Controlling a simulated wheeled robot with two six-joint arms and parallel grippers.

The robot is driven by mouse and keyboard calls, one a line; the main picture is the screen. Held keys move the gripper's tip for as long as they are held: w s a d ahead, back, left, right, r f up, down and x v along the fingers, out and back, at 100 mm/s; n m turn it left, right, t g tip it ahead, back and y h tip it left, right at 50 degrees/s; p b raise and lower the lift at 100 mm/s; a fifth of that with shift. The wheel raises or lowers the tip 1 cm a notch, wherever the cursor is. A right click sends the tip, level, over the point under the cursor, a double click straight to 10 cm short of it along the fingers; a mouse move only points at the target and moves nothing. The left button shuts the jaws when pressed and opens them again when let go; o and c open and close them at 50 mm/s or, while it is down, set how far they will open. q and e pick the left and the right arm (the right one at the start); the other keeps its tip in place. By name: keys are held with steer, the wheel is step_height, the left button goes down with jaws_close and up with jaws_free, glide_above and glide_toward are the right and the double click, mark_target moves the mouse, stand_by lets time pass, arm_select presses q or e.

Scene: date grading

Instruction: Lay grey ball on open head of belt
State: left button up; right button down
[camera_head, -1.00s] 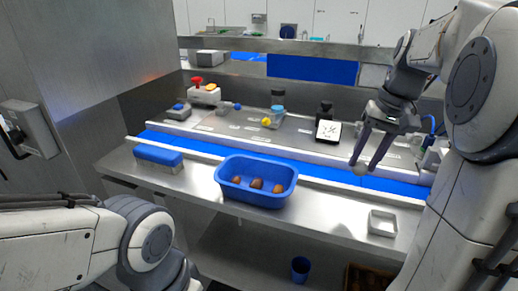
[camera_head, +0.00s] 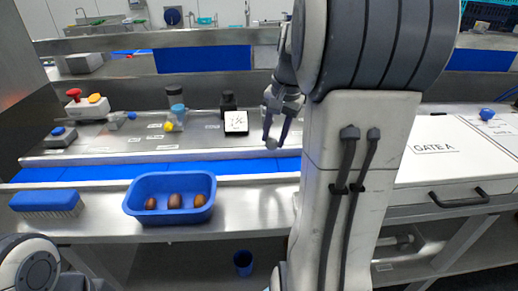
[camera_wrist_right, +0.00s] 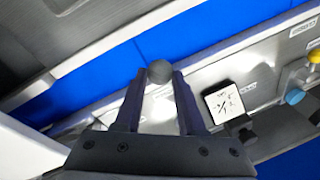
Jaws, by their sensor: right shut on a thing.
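The grey ball (camera_head: 271,143) is between the fingertips of my right gripper (camera_head: 274,136), which is shut on it. In the right wrist view the ball (camera_wrist_right: 159,71) sits at the tips of the two dark fingers (camera_wrist_right: 158,84), with the blue belt (camera_wrist_right: 185,38) behind it. In the head view the ball is over the blue belt (camera_head: 245,167), near the end where my right arm hides it. I cannot tell the gap between ball and belt. My left gripper is not in view; only part of the left arm shows at the lower left.
A blue tub (camera_head: 139,211) with several brown dates stands in front of the belt. A blue brush (camera_head: 46,199) lies at the left. A white card (camera_head: 236,122) stands behind the belt. A white cabinet marked GATE A (camera_head: 436,170) stands at the right.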

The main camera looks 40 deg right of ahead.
steer(key=shift+w+a+f, duration=0.95)
steer(key=shift+w+a, duration=0.1)
steer(key=shift+a, duration=0.1)
step_height(320, 180, down, 3)
steer(key=shift+f+p, duration=0.1)
steer(key=shift+p, duration=0.65)
steer(key=shift+f, duration=0.45)
steer(key=shift+f, duration=0.1)
steer(key=c, duration=0.5)
jaws_free()
